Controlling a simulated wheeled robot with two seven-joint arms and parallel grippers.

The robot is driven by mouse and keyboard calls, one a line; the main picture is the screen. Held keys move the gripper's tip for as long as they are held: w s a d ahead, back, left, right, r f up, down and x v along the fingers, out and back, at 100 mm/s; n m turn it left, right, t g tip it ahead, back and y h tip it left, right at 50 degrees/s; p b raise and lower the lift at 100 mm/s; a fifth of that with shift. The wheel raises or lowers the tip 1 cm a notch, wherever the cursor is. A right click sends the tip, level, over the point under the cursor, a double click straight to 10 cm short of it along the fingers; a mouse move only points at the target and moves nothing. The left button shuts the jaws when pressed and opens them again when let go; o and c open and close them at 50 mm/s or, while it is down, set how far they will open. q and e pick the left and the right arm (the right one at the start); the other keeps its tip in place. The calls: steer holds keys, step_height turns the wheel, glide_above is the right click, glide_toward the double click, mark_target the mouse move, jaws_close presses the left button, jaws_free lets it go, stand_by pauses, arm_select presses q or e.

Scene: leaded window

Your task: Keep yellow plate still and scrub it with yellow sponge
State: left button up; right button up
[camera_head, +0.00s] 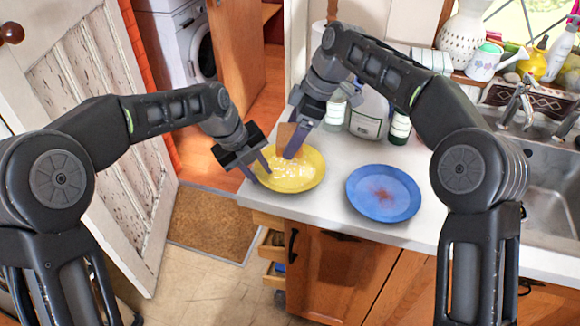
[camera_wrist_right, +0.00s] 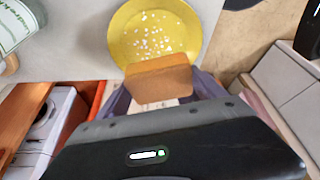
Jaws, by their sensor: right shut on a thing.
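The yellow plate (camera_head: 305,181) lies on the counter near its left corner, with whitish specks on its face; it also shows in the wrist view (camera_wrist_right: 130,45). My right gripper (camera_head: 292,147) is shut on the sponge (camera_head: 286,134), which looks orange-tan. In the wrist view the sponge (camera_wrist_right: 158,82) sits between the fingers and overlaps the plate's near edge; I cannot tell if it touches. My left gripper (camera_head: 257,171) is at the plate's left rim, its fingers apart, one over the plate and one outside. I cannot tell whether they touch the rim.
A blue plate (camera_head: 384,194) with a reddish stain lies to the right. Bottles (camera_head: 400,129) and a pale container (camera_head: 367,115) stand behind the plates. The sink (camera_head: 545,185) is at far right. The counter's front and left edges are close to the yellow plate.

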arm_select(q)
steer(key=shift+a, duration=0.3)
steer(key=shift+a+r, duration=0.1)
steer(key=shift+r, duration=0.15)
steer(key=v, duration=1.1)
steer(key=shift+r, duration=0.2)
steer(key=shift+s, duration=0.1)
